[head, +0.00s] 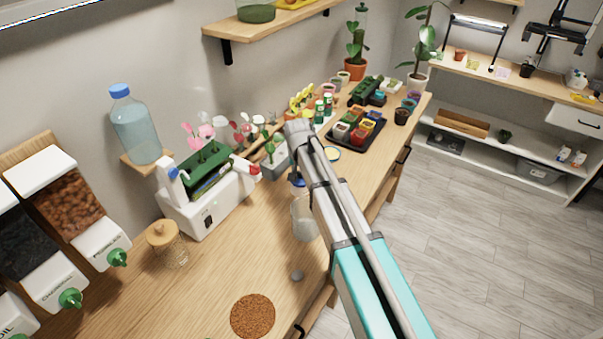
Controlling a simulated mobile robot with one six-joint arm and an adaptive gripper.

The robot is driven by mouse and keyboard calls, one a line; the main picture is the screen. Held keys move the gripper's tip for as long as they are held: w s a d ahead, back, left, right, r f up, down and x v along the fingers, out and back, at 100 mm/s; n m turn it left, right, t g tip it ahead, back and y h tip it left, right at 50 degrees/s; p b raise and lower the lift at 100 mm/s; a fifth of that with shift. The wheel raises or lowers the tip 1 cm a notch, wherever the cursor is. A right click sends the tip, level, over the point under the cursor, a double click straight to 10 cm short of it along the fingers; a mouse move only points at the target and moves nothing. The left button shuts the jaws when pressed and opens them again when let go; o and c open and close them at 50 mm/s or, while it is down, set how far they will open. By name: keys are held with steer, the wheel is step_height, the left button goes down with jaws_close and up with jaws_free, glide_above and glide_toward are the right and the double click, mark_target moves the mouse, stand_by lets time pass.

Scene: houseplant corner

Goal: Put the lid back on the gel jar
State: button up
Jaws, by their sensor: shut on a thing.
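A clear, whitish jar (302,222), which looks like the gel jar, stands on the wooden bench, its right side hidden behind my arm. A small dark blue piece (296,180), which looks like the lid, shows just left of my arm and above the jar in the picture. My gripper (301,179) is mostly hidden by my arm and appears shut on this lid. The lid looks apart from the jar, but the exact gap is hard to tell.
A wooden-topped glass jar (170,248), a white machine (210,205) and a brown round mat (253,316) are on the bench. A small grey round thing (297,276) lies near the jar. A dark tray of small pots (355,140) is farther back.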

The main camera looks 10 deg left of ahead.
steer(key=o, duration=1)
steer(key=o, duration=0.4)
steer(key=shift+r, duration=0.1)
steer(key=shift+r+p, duration=3.4)
steer(key=shift+p, duration=0.15)
steer(key=shift+w, duration=0.1)
jaws_close()
